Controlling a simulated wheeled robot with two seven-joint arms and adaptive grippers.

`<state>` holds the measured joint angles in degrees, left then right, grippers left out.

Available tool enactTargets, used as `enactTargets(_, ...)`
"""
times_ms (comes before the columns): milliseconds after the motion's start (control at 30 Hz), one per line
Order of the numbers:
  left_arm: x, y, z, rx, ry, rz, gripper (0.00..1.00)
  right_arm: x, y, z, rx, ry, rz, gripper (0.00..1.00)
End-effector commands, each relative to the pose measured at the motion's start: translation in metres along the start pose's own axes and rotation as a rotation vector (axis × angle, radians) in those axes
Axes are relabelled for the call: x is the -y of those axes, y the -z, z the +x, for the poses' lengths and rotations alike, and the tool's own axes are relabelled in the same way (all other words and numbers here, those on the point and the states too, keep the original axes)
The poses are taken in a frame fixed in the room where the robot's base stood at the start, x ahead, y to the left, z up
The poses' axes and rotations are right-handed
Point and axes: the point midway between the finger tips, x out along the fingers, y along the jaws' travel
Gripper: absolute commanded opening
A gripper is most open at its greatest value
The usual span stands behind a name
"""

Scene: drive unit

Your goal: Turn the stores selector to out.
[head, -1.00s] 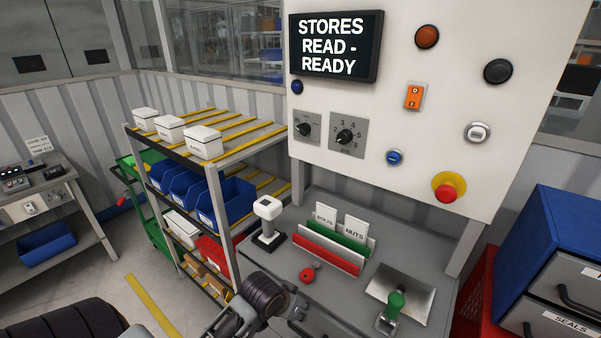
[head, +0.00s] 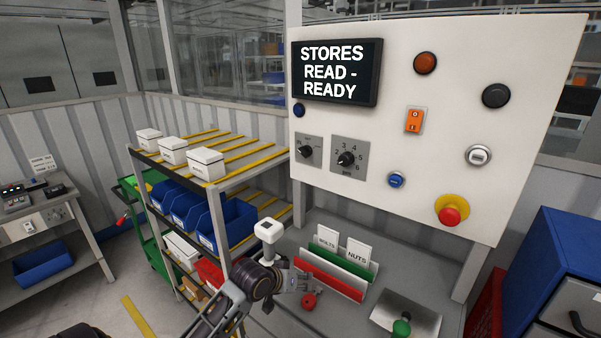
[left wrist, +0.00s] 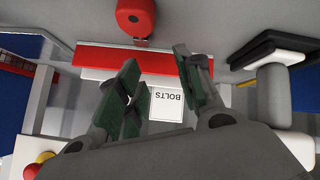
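A small dark rotary knob (head: 308,152) on a grey plate sits at the lower left of the white panel; its labels are too small to read, so I cannot tell its setting for sure. To its right is a numbered rotary knob (head: 346,159). The screen (head: 336,72) above reads "STORES READ - READY". My left gripper (head: 302,281) is below the panel, over the desk beside the white-topped lever, well apart from both knobs. In the left wrist view its fingers (left wrist: 157,66) are spread with nothing between them. My right gripper is not in view.
A white-topped lever (head: 268,231), a red knob (head: 309,301), and a rack with BOLTS (head: 327,237) and NUTS (head: 357,251) cards stand on the desk. A red emergency button (head: 449,216) is on the panel. Shelving (head: 217,176) stands left.

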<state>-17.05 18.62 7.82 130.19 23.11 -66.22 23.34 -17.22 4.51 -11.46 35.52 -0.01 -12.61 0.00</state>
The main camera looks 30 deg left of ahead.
Motion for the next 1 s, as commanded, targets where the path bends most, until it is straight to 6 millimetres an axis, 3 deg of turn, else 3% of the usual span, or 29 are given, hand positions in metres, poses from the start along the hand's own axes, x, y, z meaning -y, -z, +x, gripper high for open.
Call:
enactTargets(33,0.004,0.027,-0.002,-0.051,-0.018,-0.04,0.36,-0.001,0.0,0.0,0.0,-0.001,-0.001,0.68)
enactTargets(267,0.019,0.149,-0.032,-0.284,-0.158,-0.273,0.36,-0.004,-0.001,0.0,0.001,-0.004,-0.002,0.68)
enactTargets(400,0.029,0.224,-0.068,-0.423,-0.271,-0.413,0.36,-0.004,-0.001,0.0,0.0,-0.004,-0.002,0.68)
enactTargets(500,0.035,0.268,-0.097,-0.505,-0.35,-0.499,0.36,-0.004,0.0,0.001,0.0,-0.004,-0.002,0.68)
enactTargets(600,0.04,0.298,-0.12,-0.563,-0.414,-0.56,0.36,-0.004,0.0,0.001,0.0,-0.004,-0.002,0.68)
enactTargets(700,0.043,0.315,-0.135,-0.595,-0.454,-0.595,0.36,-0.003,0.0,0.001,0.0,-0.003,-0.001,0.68)
enactTargets(1000,0.044,0.321,-0.14,-0.607,-0.469,-0.61,0.36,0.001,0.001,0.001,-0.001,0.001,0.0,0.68)
